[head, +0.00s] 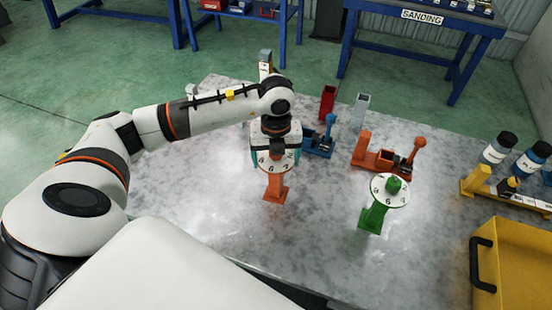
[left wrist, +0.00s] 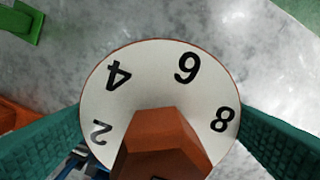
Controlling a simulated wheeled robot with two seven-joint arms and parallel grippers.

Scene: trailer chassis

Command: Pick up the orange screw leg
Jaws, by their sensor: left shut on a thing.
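The orange screw leg (head: 275,186) stands upright near the middle of the table, with an orange post, a foot and a white numbered disc on top. In the left wrist view its disc (left wrist: 180,75) shows 2, 4, 6 and 8 around an orange hexagonal knob. My left gripper (head: 276,158) points down over it, shut on the disc, with one teal finger at each side of the rim. The foot appears to be on or very near the tabletop; I cannot tell if there is a gap. My right gripper is not in view.
A green screw leg (head: 373,217) stands to the right. Behind are an orange clamp-like tool (head: 375,160), a blue one (head: 320,144), and red (head: 327,101) and grey (head: 360,108) blocks. A yellow bin (head: 515,262) is at the right. The table's front left is clear.

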